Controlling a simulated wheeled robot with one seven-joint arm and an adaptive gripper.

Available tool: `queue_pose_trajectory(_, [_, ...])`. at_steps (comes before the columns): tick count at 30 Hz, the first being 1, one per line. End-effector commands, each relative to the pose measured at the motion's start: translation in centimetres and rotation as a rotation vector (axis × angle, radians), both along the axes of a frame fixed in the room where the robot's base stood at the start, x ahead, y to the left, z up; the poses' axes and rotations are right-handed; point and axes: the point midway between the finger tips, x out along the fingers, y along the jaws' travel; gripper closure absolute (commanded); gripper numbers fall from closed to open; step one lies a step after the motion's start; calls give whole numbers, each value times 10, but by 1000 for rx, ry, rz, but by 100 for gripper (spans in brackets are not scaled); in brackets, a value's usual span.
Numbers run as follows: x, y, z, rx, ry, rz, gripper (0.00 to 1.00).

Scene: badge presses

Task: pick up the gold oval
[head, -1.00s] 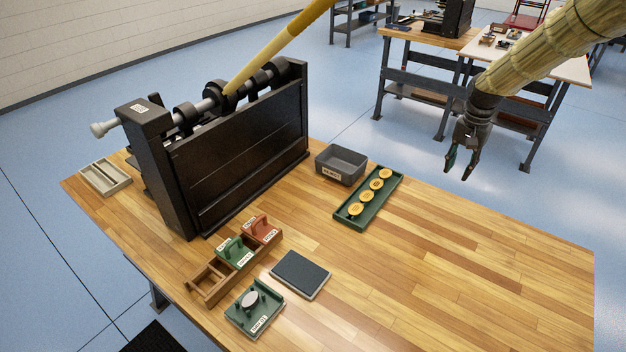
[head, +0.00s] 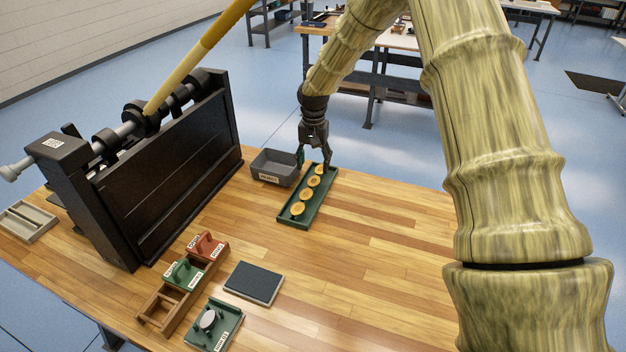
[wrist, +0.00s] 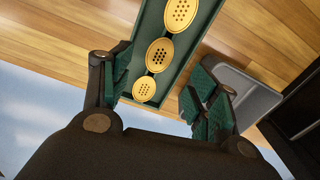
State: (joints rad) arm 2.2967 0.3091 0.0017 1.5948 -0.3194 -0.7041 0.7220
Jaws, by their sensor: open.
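Several gold ovals lie in a row in a long green tray (head: 283,219) on the wooden bench. The nearest gold oval (head: 297,208) is at the tray's front end; the farthest is close below my gripper. In the wrist view, three gold ovals with dark holes show: one at the top (wrist: 182,14), one in the middle (wrist: 159,55) and a smaller-looking one (wrist: 144,89) nearest the jaws. My gripper (head: 314,162) is open and empty above the far end of the tray, its fingers either side of the row. It also shows in the wrist view (wrist: 160,85).
A grey labelled bin (head: 274,178) stands just left of the tray. The black press (head: 170,175) with a yellow lever is farther left. A dark pad (head: 254,281), a wooden stamp rack (head: 156,313) and a green fixture (head: 226,327) are nearer. The right of the bench is clear.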

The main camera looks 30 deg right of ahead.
Motion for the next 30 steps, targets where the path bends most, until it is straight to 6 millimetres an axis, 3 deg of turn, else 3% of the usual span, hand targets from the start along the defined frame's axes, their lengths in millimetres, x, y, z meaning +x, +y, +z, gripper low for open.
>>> queue_pose_trajectory(7, [0, 0, -13, 1, 1, 1, 40])
queue_pose_trajectory(18, [-1, 0, -49, 1, 1, 1, 40])
queue_pose_trajectory(30, [-1, 0, -55, 0, -1, 2, 40])
